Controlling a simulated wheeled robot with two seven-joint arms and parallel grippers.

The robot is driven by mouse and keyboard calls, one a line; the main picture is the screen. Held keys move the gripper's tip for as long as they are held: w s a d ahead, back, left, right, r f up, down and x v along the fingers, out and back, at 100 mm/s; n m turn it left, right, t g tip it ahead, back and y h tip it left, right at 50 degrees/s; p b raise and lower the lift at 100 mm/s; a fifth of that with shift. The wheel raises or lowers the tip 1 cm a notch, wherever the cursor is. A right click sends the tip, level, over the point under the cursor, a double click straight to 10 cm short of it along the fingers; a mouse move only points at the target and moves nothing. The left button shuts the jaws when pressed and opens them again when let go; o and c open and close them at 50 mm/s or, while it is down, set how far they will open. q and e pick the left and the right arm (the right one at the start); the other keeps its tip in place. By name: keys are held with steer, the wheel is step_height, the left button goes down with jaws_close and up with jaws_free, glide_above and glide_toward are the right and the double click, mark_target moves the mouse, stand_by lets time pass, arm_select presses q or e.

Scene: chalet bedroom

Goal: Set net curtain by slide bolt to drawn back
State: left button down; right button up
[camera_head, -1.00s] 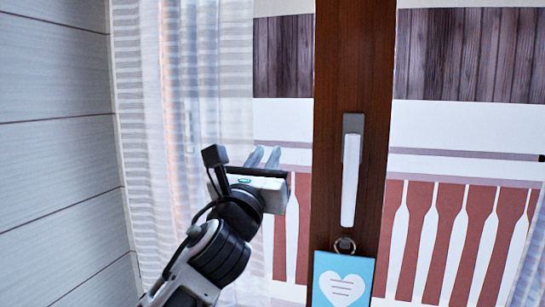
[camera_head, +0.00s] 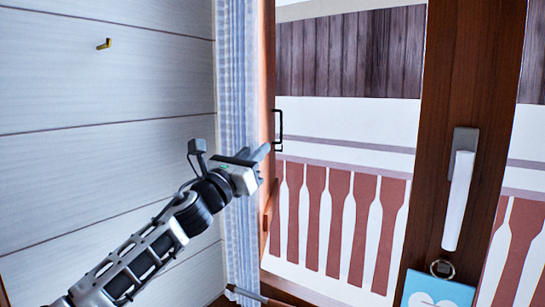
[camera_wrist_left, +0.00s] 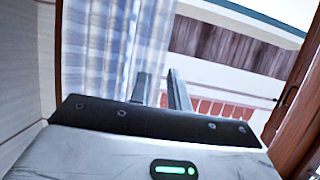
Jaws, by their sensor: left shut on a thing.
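The net curtain (camera_head: 236,90) hangs gathered in a narrow bundle beside the panelled wall, left of the glass. It also shows in the left wrist view (camera_wrist_left: 110,45), pale with blue-grey checks. My left gripper (camera_head: 262,152) is at the curtain's right edge, at mid height, and is shut on the net curtain; the exact grip is hard to see. Its two fingers (camera_wrist_left: 158,80) point away toward the window in the left wrist view. No slide bolt can be made out for certain. My right gripper is not in view.
A black handle (camera_head: 279,130) stands on the wooden frame close to my left fingertips. A brass hook (camera_head: 104,44) is on the wall (camera_head: 110,90). To the right are a brown post (camera_head: 470,80), a white window handle (camera_head: 459,200) and a blue heart card (camera_head: 437,290).

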arm_select(q)
steer(key=shift+w+a, duration=0.15)
steer(key=shift+a, duration=0.15)
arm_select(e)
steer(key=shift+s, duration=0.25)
arm_select(q)
steer(key=c, duration=1.3)
jaws_free()
steer(key=shift+w, duration=0.1)
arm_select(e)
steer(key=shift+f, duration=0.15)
arm_select(q)
steer(key=b+v, duration=0.3)
steer(key=v, duration=1.3)
steer(key=shift+r, duration=0.1)
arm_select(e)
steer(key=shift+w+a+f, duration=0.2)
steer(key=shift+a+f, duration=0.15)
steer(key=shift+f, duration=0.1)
